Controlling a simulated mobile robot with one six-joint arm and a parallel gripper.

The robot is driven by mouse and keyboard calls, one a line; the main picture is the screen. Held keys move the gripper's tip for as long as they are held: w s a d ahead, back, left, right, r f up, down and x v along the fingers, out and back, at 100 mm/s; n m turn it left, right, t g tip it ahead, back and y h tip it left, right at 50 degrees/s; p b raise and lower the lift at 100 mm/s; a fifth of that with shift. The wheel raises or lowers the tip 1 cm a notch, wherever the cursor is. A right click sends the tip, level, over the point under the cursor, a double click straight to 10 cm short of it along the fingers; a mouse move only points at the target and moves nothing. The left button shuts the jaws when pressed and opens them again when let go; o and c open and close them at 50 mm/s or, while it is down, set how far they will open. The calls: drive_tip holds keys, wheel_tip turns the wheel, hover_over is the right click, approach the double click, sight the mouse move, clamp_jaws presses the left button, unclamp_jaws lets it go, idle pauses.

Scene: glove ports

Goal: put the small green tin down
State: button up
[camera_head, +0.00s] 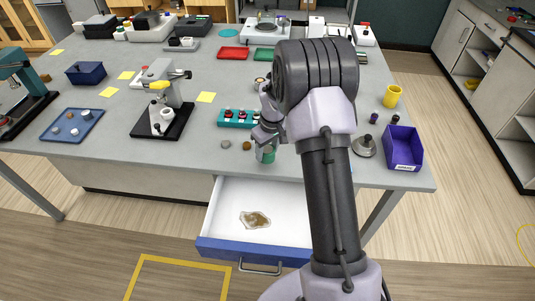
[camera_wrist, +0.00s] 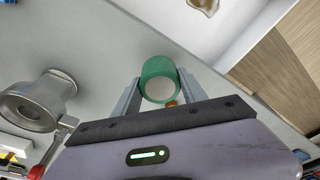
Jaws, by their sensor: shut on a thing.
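The small green tin (camera_head: 266,156) is between the fingers of my gripper (camera_head: 268,141), near the front edge of the grey table, just behind the open drawer. In the wrist view the green tin (camera_wrist: 157,67) shows its pale round end, with one finger of my gripper (camera_wrist: 160,90) on each side, closed on it. The grey tabletop (camera_wrist: 90,35) shows around the tin in that view. I cannot tell whether the tin touches the tabletop. My arm hides part of the table to the right of the tin.
A white drawer (camera_head: 228,205) stands open below the table edge, with a brown item in a clear bag (camera_head: 255,219) inside. A teal rack (camera_head: 232,119) stands behind the tin. A metal weighted piece (camera_head: 364,146) and a purple bin (camera_head: 404,150) are to the right.

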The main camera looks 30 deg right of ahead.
sight(266, 154)
drive_tip(key=shift+w+d+f, duration=0.1)
drive_tip(key=shift+w+d, duration=0.2)
drive_tip(key=shift+w, duration=0.4)
drive_tip(key=shift+w+f, duration=0.2)
drive_tip(key=shift+f, duration=0.1)
drive_tip(key=shift+f+b, duration=0.55)
drive_tip(key=shift+f, duration=0.85)
drive_tip(key=shift+f, duration=0.2)
drive_tip(key=o, duration=1.4)
drive_tip(key=shift+r, duration=0.1)
